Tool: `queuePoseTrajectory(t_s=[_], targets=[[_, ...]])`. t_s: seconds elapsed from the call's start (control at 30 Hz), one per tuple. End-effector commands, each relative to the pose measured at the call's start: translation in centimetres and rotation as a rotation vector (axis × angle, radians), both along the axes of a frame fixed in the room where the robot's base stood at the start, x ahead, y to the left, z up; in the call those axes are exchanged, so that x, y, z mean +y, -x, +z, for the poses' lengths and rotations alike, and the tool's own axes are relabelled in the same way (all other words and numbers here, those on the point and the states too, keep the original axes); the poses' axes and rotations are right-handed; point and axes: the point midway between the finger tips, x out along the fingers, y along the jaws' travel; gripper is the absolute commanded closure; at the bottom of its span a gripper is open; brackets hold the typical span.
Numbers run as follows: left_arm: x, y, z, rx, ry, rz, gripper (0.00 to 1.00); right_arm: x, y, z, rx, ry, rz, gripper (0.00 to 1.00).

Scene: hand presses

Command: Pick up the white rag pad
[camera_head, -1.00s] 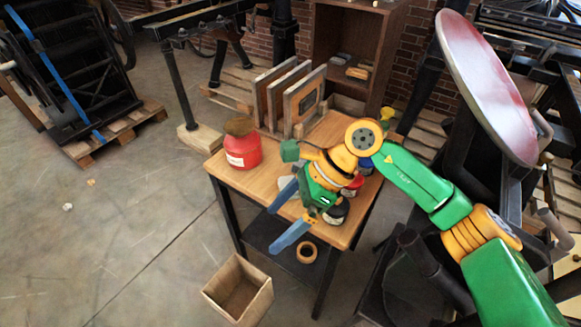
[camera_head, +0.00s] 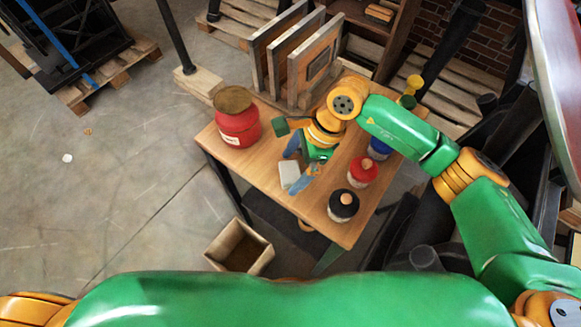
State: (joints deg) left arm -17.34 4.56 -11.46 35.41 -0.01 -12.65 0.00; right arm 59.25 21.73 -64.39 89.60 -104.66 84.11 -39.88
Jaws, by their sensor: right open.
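The white rag pad (camera_head: 290,175) lies on the wooden table (camera_head: 262,172), left of the middle of its top. It is small and pale. My right gripper (camera_head: 294,166) is over the table with its blue fingers spread apart, close to the pad. One finger is at the pad's upper side and the other partly overlaps its right side. The jaws look empty; I cannot tell how high above the pad they are. My left gripper is not in view.
A red can (camera_head: 238,126) with a brown top stands at the table's left. Jars with black (camera_head: 343,205), red (camera_head: 363,170) and blue (camera_head: 380,148) tops line the right side. Upright wooden frames (camera_head: 312,62) stand at the back. An open box (camera_head: 239,246) is on the floor in front.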

Motion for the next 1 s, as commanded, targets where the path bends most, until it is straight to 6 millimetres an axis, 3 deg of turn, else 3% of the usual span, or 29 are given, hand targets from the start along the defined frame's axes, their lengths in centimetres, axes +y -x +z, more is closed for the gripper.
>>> queuePoseTrajectory(t_s=[0.1,0.13,0.4,0.67,1.0], targets=[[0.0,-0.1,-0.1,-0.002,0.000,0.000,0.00,0.0,0.0,0.0,0.000,0.000,0.000,0.00],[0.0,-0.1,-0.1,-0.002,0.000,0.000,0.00,0.0,0.0,0.0,0.000,0.000,0.000,0.05],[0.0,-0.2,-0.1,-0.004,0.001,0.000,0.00,0.0,0.0,0.0,0.001,-0.001,-0.001,0.77],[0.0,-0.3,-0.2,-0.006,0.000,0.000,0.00,0.0,-0.1,0.7,0.000,-0.001,-0.001,0.77],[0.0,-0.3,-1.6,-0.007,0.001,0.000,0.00,0.0,-0.1,8.7,-0.003,-0.001,-0.001,0.77]])
